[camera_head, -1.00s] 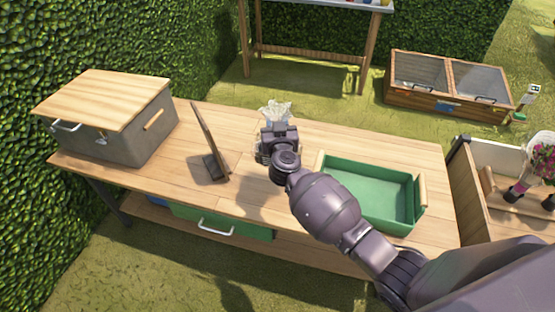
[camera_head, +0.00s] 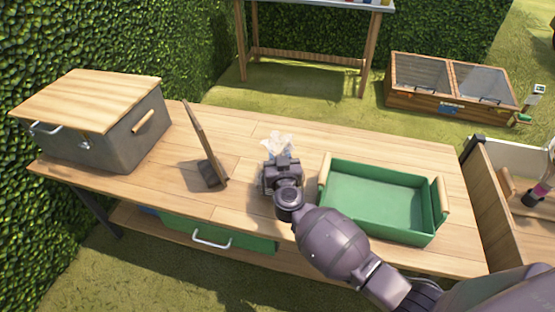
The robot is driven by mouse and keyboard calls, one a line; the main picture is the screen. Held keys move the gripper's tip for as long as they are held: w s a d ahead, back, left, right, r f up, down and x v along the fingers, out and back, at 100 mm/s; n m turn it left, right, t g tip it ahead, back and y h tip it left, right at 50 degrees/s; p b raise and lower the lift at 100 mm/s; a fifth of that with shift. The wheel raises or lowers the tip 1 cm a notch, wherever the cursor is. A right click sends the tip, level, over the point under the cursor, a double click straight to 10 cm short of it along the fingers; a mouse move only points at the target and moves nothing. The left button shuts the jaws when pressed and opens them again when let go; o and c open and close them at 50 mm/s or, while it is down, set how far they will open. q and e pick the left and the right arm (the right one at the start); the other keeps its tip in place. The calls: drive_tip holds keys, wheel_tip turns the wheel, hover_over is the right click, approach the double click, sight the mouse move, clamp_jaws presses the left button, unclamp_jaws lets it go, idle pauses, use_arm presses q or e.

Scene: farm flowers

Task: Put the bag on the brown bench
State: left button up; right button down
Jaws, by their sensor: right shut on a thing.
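The bag (camera_head: 279,143) is a pale, translucent, crumpled thing whose top shows just beyond my right gripper (camera_head: 281,165). My right gripper is shut on the bag, over the middle of the brown wooden bench (camera_head: 258,130). The gripper hides most of the bag, so I cannot tell whether its bottom touches the bench top. My left gripper is not in view.
A green tray (camera_head: 375,195) stands on the bench right of my gripper. A dark upright board (camera_head: 204,145) and a grey box with a wooden lid (camera_head: 115,125) stand to the left. A wooden cart (camera_head: 490,205) adjoins the right end.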

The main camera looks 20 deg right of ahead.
drive_tip(key=shift+f, duration=0.8)
drive_tip(key=shift+r, duration=0.35)
drive_tip(key=shift+f, duration=0.2)
drive_tip(key=c, duration=0.8)
unclamp_jaws()
drive_tip(key=shift+f, duration=0.1)
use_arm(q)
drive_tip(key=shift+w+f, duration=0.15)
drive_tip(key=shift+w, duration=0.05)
